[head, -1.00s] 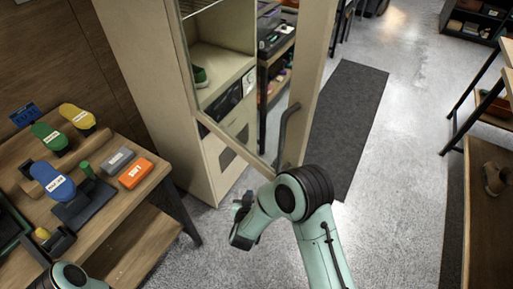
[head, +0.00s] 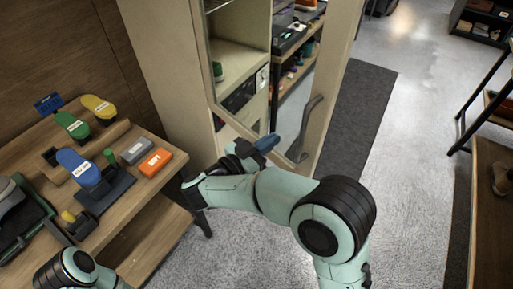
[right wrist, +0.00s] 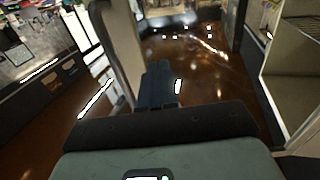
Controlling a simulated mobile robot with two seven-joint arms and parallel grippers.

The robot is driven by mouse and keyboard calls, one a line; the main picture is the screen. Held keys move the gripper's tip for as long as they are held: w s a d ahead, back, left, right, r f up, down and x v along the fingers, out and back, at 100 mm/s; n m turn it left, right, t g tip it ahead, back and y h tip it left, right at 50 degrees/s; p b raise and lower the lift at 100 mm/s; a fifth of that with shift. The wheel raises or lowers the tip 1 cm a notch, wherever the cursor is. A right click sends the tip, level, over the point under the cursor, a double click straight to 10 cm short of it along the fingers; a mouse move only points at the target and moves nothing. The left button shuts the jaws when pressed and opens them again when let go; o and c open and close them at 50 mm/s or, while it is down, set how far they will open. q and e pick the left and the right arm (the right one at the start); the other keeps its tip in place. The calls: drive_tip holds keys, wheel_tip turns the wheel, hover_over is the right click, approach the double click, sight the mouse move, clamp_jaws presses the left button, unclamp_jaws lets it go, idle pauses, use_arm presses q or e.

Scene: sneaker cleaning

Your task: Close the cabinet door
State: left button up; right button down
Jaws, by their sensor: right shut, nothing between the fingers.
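The tall beige cabinet (head: 165,75) stands at the centre left with its glass door (head: 335,85) swung open. The door's dark curved handle (head: 306,128) is on its free edge. My right gripper (head: 267,143) is shut and empty. In the head view it overlaps the lower glass, left of the handle; I cannot tell whether it touches the door. In the right wrist view, the shut blue fingers (right wrist: 160,85) are beside a beige panel on the left, and the cabinet's open shelves (right wrist: 292,75) are on the right. Only part of my left arm shows, without its gripper.
A wooden bench (head: 150,185) with colourful brushes and small boxes stands at the left. A green shoe (head: 218,71) is on a cabinet shelf. A dark mat (head: 362,125) lies behind the door. Another wooden table (head: 490,225) is at the right. Grey floor between is clear.

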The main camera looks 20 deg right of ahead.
sight(296, 123)
drive_tip(key=x, duration=0.6)
drive_tip(key=shift+w+d+p, duration=0.2)
drive_tip(key=shift+d+p, duration=0.15)
